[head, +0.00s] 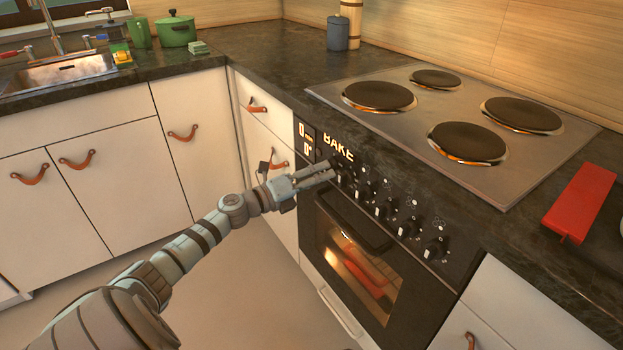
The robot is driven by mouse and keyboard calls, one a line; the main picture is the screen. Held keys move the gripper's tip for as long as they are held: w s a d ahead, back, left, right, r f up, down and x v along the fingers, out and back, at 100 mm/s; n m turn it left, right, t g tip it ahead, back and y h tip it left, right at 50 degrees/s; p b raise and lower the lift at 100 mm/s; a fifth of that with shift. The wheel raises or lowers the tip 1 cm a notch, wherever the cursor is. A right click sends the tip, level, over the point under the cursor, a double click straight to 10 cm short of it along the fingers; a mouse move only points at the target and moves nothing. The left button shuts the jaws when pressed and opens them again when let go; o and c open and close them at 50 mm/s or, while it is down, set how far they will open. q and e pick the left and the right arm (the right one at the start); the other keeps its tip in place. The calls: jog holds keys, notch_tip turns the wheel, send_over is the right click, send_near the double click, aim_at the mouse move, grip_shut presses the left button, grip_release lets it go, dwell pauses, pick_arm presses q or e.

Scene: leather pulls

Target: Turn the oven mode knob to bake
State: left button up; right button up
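The oven (310,222) is built in below the counter, with a black control panel. The word BAKE (338,148) shows in large white letters near the panel's left end. A row of black knobs runs along the panel, among them one in the middle (382,210) and one at the right end (433,249). My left gripper (333,173) reaches in from the left, with its fingertips at the leftmost knob, just below the word. The fingers cover much of that knob, so I cannot tell its pointer's direction or whether they grip it. My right gripper is out of view.
The cooktop (415,150) with several round plates lies above the oven. A red block-like object (580,203) lies on the counter at right. The oven door handle (352,222) sticks out below the knobs. A green pot (176,32) stands far back.

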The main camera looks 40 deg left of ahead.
pick_arm(q)
jog(key=v, duration=0.6)
jog(key=shift+s, duration=0.3)
jog(key=shift+a, duration=0.1)
